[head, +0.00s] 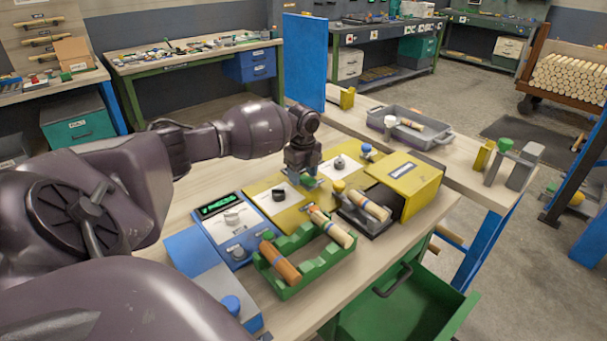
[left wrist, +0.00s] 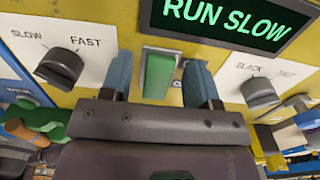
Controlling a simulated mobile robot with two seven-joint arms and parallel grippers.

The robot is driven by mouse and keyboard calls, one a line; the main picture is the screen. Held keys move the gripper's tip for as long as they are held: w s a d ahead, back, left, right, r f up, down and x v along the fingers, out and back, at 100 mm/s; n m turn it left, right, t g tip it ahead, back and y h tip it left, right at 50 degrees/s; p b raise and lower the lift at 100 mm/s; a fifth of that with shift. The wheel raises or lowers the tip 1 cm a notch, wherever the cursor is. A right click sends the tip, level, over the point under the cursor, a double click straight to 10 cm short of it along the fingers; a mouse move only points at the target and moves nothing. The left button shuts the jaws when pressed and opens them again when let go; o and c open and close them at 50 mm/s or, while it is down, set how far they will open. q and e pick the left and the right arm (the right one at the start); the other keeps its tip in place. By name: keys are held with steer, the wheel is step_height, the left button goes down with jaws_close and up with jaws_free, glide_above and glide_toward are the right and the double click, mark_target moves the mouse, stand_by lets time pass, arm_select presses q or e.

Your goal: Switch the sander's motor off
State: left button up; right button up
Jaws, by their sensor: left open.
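The sander's yellow panel (head: 262,187) lies on the bench, with a yellow housing (head: 405,183) to its right. In the left wrist view a green switch (left wrist: 159,76) in a pale frame sits on the panel, below a display (left wrist: 226,24) lit with RUN SLOW. A SLOW–FAST knob (left wrist: 60,67) is left of it and a SLACK knob (left wrist: 261,94) right of it. My left gripper (head: 304,178) is over the panel; its open blue-grey fingers stand either side of the switch. Whether they touch the panel is unclear. My right gripper is not in view.
A green cradle (head: 304,277) with wooden turnings stands in front of the panel. A blue control box (head: 237,247) with its own green display is to the left. Behind are a blue upright panel (head: 305,62) and a grey bin (head: 430,137). A green drawer (head: 395,312) hangs open below.

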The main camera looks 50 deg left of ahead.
arm_select(q)
steer(key=c, duration=0.9)
steer(key=shift+d+r+y+p, duration=0.2)
steer(key=shift+r+y+p, duration=0.15)
steer(key=shift+y+p, duration=0.75)
steer(key=shift+p, duration=0.1)
steer(key=shift+d+y+p, duration=0.2)
steer(key=shift+y+p, duration=0.55)
steer(key=shift+y, duration=0.05)
steer(key=shift+f, duration=0.2)
